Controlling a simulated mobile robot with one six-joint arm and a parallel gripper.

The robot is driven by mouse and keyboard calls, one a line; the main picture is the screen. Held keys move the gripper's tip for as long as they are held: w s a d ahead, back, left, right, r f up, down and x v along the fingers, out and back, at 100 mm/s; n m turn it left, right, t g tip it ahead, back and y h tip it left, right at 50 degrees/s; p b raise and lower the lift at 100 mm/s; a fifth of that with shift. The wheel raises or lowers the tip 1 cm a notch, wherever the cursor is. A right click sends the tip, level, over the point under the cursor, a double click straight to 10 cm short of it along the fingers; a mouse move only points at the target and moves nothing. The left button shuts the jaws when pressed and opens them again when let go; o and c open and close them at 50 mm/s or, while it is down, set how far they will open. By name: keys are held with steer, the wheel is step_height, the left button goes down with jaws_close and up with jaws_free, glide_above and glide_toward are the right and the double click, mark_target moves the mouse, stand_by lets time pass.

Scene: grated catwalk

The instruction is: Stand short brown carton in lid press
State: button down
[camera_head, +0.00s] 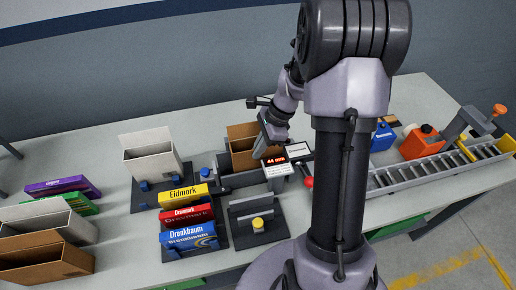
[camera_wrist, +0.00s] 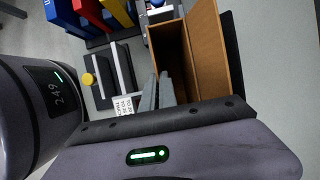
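A brown open-topped carton (camera_head: 241,131) stands upright at the dark fixture with a grey front bar (camera_head: 240,180), which looks like the lid press. It also shows in the wrist view (camera_wrist: 205,50), its opening facing the camera. My gripper (camera_head: 262,150) reaches down at the carton's right end. In the wrist view its two grey fingers (camera_wrist: 158,92) are close together on either side of a carton wall and look shut on it. The carton's bottom is hidden, so I cannot tell whether it rests fully on the fixture.
A grey carton (camera_head: 152,160) stands in a fixture. Yellow, red and blue boxes (camera_head: 190,238) stand in front. A red knob (camera_head: 308,182) and small display (camera_head: 277,163) are close right; a roller conveyor (camera_head: 430,168) lies farther right.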

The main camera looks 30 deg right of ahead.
step_height(320, 180, down, 2)
steer(key=shift+f+b, duration=0.1)
steer(key=shift+b, duration=0.6)
steer(key=c, duration=1.6)
jaws_free()
steer(key=shift+c, duration=0.2)
steer(key=shift+o, duration=1)
steer(key=shift+c, duration=0.2)
steer(key=shift+o, duration=0.2)
step_height(320, 180, up, 8)
steer(key=p, duration=0.6)
steer(key=shift+r+p, duration=0.2)
steer(key=shift+p, duration=0.15)
steer(key=shift+f, duration=0.1)
